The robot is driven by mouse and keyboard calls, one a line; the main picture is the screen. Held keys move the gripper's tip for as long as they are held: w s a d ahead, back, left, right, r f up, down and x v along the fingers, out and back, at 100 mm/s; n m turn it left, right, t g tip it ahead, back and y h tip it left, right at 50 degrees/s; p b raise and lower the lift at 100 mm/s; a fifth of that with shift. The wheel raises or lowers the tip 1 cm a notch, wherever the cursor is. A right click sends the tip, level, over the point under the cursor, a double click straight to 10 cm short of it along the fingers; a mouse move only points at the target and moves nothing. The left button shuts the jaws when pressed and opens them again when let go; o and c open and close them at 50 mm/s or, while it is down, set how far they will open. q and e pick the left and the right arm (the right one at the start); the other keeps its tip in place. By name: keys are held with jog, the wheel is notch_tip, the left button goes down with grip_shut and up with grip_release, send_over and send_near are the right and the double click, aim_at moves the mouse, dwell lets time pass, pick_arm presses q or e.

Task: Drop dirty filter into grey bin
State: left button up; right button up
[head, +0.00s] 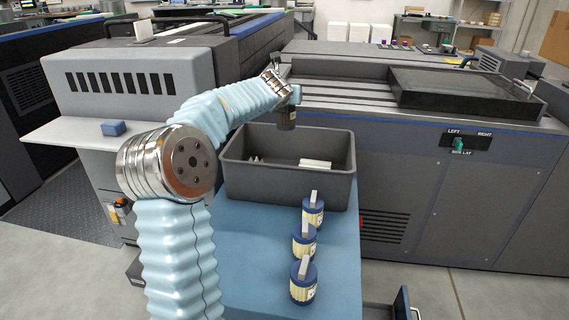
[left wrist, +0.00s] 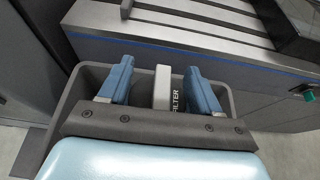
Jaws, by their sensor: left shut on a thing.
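My left gripper (head: 287,88) hangs over the grey bin (head: 265,181), near its back wall. It is shut on the dirty filter (head: 286,117), a dark canister held upright. In the left wrist view the pale handle of the filter (left wrist: 162,82) stands between the two blue fingers of my gripper (left wrist: 158,78), with the word FILTER showing beside it. The bin's rim (left wrist: 85,78) shows below and around it. A few white items lie inside the bin. My right gripper is in neither view.
Several blue-lidded canisters, one of them here (head: 303,280), stand in a row on the blue tabletop (head: 245,270) in front of the bin. A large press (head: 400,180) stands behind and right of the bin. A small blue block (head: 113,128) lies on a white shelf at left.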

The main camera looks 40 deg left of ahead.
pick_arm(q)
notch_tip(320, 180, down, 4)
jog(key=shift+f+b, duration=0.25)
jog(key=shift+b, duration=0.8)
jog(key=shift+f+b, duration=0.25)
jog(key=shift+b, duration=0.05)
jog(key=shift+d, duration=0.1)
jog(key=shift+r, duration=0.1)
jog(key=o, duration=1.2)
jog(key=v, duration=1.4)
